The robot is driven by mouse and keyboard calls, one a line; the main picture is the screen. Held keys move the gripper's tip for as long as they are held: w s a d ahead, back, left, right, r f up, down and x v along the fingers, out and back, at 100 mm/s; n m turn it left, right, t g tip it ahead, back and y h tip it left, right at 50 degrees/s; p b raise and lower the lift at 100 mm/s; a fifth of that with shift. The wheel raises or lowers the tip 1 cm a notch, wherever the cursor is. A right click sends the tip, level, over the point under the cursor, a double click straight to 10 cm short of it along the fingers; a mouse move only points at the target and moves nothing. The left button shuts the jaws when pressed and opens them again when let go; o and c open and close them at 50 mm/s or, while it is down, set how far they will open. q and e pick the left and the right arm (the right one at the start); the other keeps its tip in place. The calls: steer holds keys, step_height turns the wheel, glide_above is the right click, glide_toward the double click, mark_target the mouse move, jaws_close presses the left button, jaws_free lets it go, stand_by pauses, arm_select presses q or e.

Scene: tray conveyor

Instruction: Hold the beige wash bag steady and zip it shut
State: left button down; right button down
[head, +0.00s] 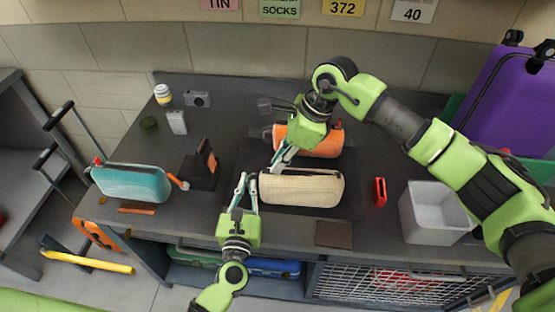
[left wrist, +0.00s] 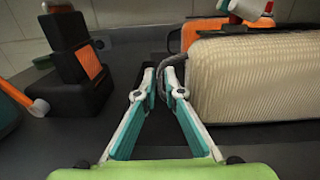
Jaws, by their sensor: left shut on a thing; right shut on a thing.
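The beige wash bag (head: 305,190) lies lengthwise on a dark mat, its dark zip line along the top edge. It fills the right of the left wrist view (left wrist: 260,80). My left gripper (head: 248,180) is at the bag's left end, its fingers close together (left wrist: 160,80); it is shut on what looks like the small end tab, mostly hidden between the fingers. My right gripper (head: 275,170) reaches down to the top left of the bag, by the zip's left end. It is shut, seemingly on the zip pull, which is too small to make out.
An orange bag (head: 318,141) lies just behind the beige one. A teal bag (head: 131,184) and a black stand (head: 203,170) are to the left. A red item (head: 380,192) and a grey bin (head: 434,212) are to the right. A brown flat piece (head: 333,234) lies in front.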

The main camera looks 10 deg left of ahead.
arm_select(q)
steer(key=shift+a, duration=0.1)
arm_select(e)
steer(key=d, duration=1.5)
steer(key=shift+w, duration=0.35)
steer(key=shift+r, duration=0.1)
arm_select(q)
steer(key=shift+a, duration=0.1)
arm_select(e)
steer(key=c, duration=2.2)
jaws_free()
steer(key=shift+o, duration=0.6)
arm_select(q)
steer(key=shift+d, duration=0.2)
arm_select(e)
steer(key=v, duration=1.2)
steer(key=shift+a, duration=0.1)
